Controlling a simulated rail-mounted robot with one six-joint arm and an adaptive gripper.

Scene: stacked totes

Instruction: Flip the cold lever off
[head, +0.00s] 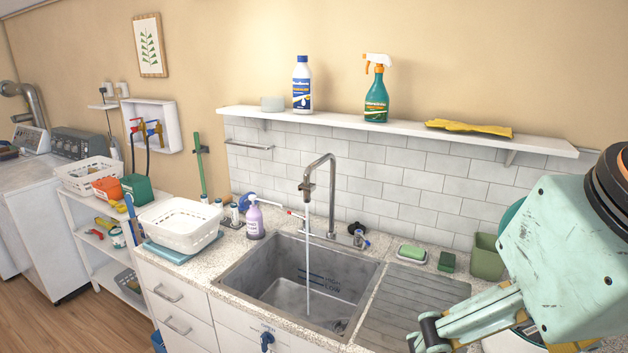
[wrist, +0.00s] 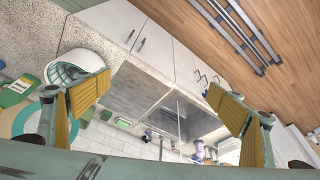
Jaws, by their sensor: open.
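The sink's tall faucet (head: 320,190) stands behind the basin, and a stream of water runs from its spout into the sink (head: 300,275). To its right is a small chrome lever with a blue mark (head: 359,239), which looks like the cold lever. To its left is a thin white lever with a red mark (head: 293,214). My gripper (head: 432,330) is at the lower right of the head view, in front of the drainboard and well apart from the levers. The wrist view shows my gripper (wrist: 152,100) open and empty, its yellow-padded fingers wide apart.
A black knob (head: 354,228) sits beside the blue-marked lever. A soap dish (head: 411,253), dark green sponge (head: 447,261) and green cup (head: 487,257) stand to the right. A lotion bottle (head: 254,218) and white basket (head: 180,226) stand left. A shelf (head: 400,130) hangs above.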

